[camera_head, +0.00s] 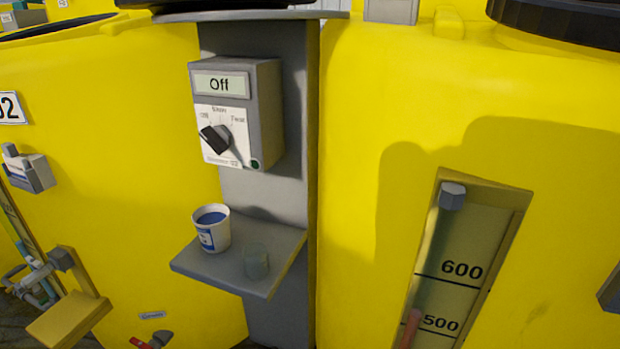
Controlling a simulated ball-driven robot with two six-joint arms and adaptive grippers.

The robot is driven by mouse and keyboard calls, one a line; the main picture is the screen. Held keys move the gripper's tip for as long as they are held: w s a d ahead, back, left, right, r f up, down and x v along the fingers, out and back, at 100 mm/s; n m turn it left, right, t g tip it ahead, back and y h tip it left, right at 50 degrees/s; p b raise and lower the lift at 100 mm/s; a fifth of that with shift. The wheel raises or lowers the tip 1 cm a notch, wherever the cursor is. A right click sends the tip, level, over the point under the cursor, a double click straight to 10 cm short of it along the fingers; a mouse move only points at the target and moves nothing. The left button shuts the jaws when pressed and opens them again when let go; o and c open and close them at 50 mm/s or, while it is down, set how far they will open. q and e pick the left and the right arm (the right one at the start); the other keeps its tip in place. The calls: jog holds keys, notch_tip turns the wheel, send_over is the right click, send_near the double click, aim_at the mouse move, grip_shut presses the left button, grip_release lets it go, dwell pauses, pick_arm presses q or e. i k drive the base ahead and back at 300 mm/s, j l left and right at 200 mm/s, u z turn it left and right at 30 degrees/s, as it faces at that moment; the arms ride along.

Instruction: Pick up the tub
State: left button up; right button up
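A small white tub (212,230) with a blue label and blue contents stands upright on a small grey shelf (215,276). It is on the left part of the shelf, below a grey control box. Its top is open and nothing touches it. Neither of my grippers shows in the head view.
Above is the control box (265,110) with a black knob and an "Off" display. Large yellow tanks (350,200) flank the grey post on both sides. A level gauge (470,255) is at right.

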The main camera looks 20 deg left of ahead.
aim_at(211, 222)
jog(key=u, duration=1.4)
